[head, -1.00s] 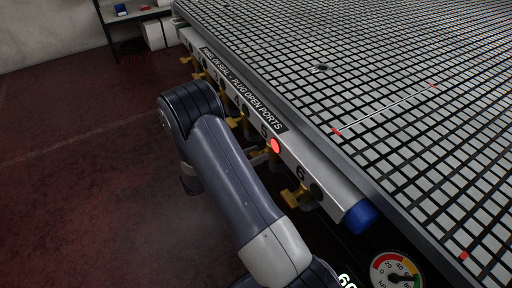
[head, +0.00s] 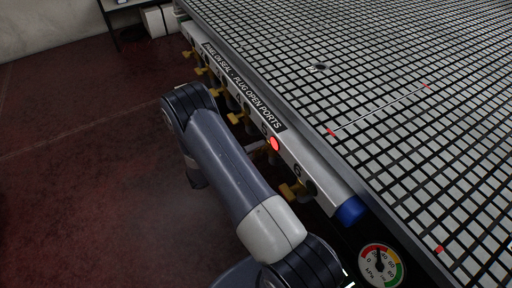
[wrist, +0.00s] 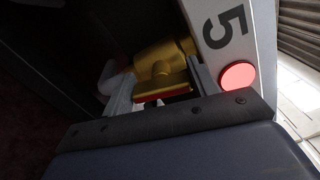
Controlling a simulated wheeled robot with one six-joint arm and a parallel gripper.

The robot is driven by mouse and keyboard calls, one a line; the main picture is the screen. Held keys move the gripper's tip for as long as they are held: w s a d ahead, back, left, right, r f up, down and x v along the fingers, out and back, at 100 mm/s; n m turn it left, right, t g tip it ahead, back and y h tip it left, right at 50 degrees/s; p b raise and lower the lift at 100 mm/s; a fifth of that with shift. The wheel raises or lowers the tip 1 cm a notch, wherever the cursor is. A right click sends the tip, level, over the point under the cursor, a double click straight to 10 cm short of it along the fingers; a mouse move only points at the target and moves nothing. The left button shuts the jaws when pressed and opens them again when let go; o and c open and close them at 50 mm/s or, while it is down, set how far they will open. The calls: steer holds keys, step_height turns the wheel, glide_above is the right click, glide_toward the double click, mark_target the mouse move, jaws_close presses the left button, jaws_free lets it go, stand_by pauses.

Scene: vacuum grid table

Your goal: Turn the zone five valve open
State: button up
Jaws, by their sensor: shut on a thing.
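The zone five valve (wrist: 162,58) is a brass body with a flat handle (wrist: 160,88) edged in red, below the rail marked 5. In the wrist view the two grey fingers of my gripper (wrist: 160,90) stand on either side of this handle and are shut on it. The red round lamp (wrist: 238,76) beside the 5 is lit; it also shows in the head view (head: 273,144). In the head view my arm hides most of the gripper and the valve handle.
Another brass valve (head: 292,190) sits by the 6, with several more farther along the rail (head: 318,183). A pressure gauge (head: 381,266) is at the lower right. Open floor (head: 80,190) lies to the left.

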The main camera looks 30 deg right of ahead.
steer(key=shift+n+p, duration=0.35)
steer(key=shift+n, duration=0.85)
steer(key=shift+f, duration=0.1)
steer(key=o, duration=1)
steer(key=a, duration=1)
steer(key=shift+s+a+b, duration=0.2)
steer(key=shift+a+b, duration=0.1)
steer(key=shift+a, duration=0.1)
steer(key=d, duration=1.1)
steer(key=shift+w+p, duration=0.2)
steer(key=shift+p, duration=0.15)
steer(key=shift+a, duration=0.1)
